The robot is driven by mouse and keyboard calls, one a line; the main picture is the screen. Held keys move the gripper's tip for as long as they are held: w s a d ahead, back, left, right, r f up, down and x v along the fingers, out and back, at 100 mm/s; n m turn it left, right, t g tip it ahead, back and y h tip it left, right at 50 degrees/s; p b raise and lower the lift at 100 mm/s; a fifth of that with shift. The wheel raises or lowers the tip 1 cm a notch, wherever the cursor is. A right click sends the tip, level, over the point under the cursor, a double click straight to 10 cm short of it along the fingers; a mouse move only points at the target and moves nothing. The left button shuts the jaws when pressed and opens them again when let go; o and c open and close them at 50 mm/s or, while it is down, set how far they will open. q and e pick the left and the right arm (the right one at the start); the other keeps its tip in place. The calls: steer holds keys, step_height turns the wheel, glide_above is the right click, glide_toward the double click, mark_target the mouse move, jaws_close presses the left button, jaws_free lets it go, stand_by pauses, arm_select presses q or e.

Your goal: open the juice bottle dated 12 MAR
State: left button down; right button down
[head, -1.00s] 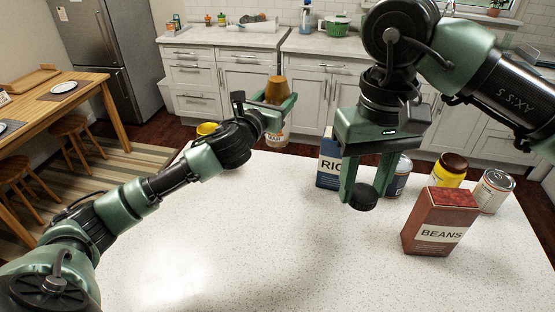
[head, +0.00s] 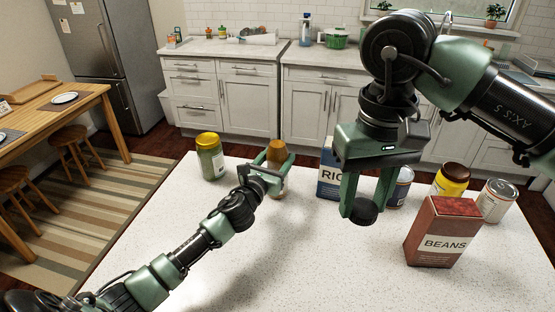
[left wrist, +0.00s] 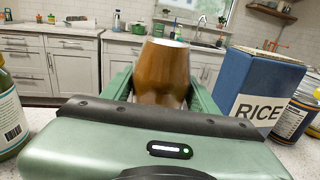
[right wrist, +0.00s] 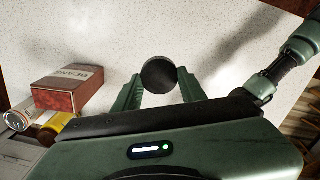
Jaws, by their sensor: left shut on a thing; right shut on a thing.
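A brown bottle (head: 277,150) is upright between the fingers of my left gripper (head: 272,170). In the left wrist view the bottle (left wrist: 165,72) shows a pale top with no dark cap on it. In the head view the gripper covers much of its lower part, and I cannot read its date now. I cannot tell whether its base touches the counter. My right gripper (head: 362,195) points down and is shut on a round black cap (head: 364,211). The cap (right wrist: 159,75) also shows between the fingertips in the right wrist view, apart from the bottle.
A green jar with a yellow lid (head: 210,158) stands left of the bottle on the white counter (head: 310,250). A rice box (head: 330,180), a beans box (head: 441,231), a yellow jar (head: 450,180) and cans stand to the right. The counter's front middle is clear.

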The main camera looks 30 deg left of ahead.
stand_by(0.3)
arm_select(q)
steer(key=c, duration=0.6)
jaws_free()
steer(key=shift+f, duration=0.1)
steer(key=shift+o, duration=0.9)
steer(key=shift+s, duration=0.1)
